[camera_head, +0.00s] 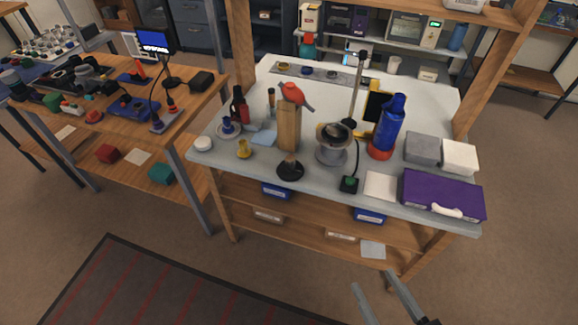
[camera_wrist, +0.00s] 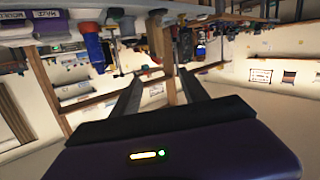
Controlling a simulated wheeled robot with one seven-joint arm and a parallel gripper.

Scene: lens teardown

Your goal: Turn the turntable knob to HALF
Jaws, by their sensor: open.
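I cannot make out the turntable knob or its HALF mark for certain. A grey round stand (camera_head: 332,157) with a dark part on top stands mid-bench and may be the turntable. A small black box with a green top (camera_head: 349,184) sits at the bench's front edge below it. A dark round base (camera_head: 290,171) lies to the left. My gripper (camera_head: 372,279) is open and empty, low in front of the bench and apart from everything. Its two fingers also show in the wrist view (camera_wrist: 163,73), where the scene appears upside down.
The pale bench top (camera_head: 222,150) also carries a blue bottle (camera_head: 388,125), a wooden block (camera_head: 288,125) with a red bird-like piece, grey and white blocks (camera_head: 422,148), and a purple case (camera_head: 443,194) at the front right. A cluttered wooden table stands left. The floor in front is open.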

